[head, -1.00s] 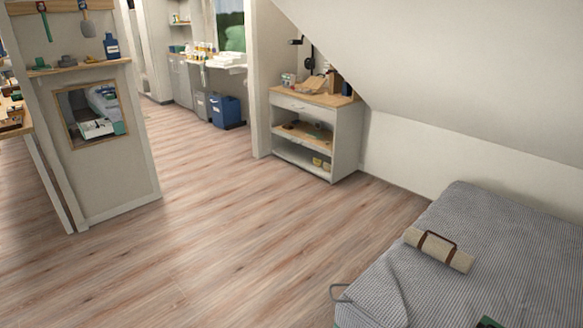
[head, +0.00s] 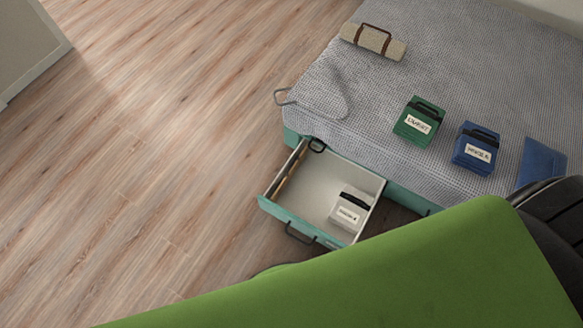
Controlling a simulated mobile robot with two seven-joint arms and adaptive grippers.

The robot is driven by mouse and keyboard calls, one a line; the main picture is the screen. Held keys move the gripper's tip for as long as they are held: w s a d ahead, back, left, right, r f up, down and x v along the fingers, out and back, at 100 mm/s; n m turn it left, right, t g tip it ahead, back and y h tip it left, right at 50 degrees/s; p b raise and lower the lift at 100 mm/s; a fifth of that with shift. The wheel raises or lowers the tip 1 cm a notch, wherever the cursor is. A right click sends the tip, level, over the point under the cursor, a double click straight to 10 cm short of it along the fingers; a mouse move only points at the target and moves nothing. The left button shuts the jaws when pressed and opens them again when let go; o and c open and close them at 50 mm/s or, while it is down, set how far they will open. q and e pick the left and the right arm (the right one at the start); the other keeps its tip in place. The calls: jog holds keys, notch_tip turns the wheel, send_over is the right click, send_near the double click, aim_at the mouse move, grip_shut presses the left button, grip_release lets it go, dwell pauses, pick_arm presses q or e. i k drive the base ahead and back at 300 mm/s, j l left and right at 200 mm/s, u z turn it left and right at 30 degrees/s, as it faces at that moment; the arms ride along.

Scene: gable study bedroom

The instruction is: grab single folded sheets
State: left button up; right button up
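A white folded bundle (head: 350,209) with a black strap and a printed label lies in the right part of an open drawer (head: 318,172) under the bed. A green strapped bundle (head: 420,121) and a blue strapped bundle (head: 476,149), both labelled, sit on the grey striped bed cover (head: 380,94). The labels are too small for me to read surely. Neither of my grippers is in view.
A beige roll with a brown strap (head: 373,41) and a flat blue item (head: 541,162) lie on the bed. A large green surface close to the camera hides the lower right. The wooden floor (head: 130,150) at left is clear.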

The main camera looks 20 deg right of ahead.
aim_at(476, 147)
jog(key=k+j+z, duration=0.1)
jog(key=z, duration=2.05)
jog(key=i+l+z, duration=0.25)
jog(key=z, duration=0.15)
jog(key=i+l+z, duration=0.2)
jog(key=z, duration=0.25)
jog(key=i, duration=0.05)
